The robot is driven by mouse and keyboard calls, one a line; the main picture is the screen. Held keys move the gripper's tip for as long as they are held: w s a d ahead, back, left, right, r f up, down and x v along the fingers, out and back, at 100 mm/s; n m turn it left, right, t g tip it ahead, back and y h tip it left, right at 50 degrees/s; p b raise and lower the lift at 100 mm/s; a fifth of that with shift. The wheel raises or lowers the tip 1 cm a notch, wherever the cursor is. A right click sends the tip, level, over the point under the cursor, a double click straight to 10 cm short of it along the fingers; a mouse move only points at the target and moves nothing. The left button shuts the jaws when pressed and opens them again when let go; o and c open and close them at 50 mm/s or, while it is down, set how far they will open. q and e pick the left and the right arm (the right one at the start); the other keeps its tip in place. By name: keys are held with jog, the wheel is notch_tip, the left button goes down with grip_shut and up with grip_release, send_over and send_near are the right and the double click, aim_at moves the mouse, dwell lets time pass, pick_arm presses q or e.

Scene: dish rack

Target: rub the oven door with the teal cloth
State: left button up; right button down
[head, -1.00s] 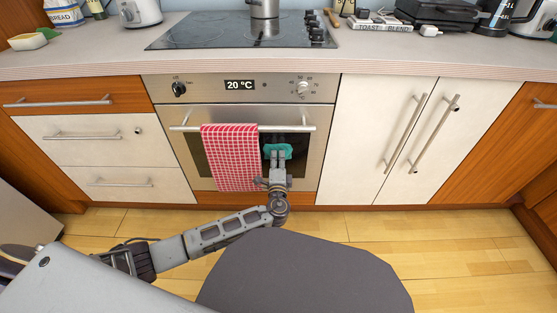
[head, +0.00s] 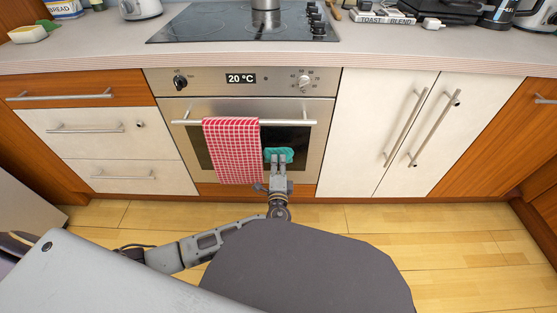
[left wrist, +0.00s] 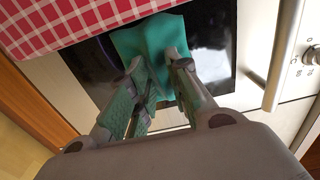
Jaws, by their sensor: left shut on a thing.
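The oven door (head: 301,170) is shut, with a steel frame and a dark glass window. The teal cloth (head: 279,154) is in front of the glass, right of the red checked towel. My left gripper (head: 279,163) is shut on the cloth. In the left wrist view the cloth (left wrist: 152,45) spreads beyond the fingertips, over the dark glass (left wrist: 211,45). It looks to be at the glass, but I cannot tell whether it touches. My right gripper is not in view.
A red checked towel (head: 232,150) hangs from the door's bar handle (head: 290,122), close beside my left gripper; the handle also shows in the left wrist view (left wrist: 283,55). White drawers (head: 108,146) and cupboard doors (head: 376,130) flank the oven. The wooden floor (head: 470,240) in front is clear.

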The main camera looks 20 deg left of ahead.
pick_arm(q)
jog(key=shift+s+d, duration=0.1)
jog(key=shift+s, duration=0.15)
jog(key=v, duration=0.2)
jog(key=shift+s+d+p, duration=0.1)
jog(key=shift+s+p, duration=0.2)
jog(key=shift+s, duration=0.1)
dwell(0.3)
dwell(0.6)
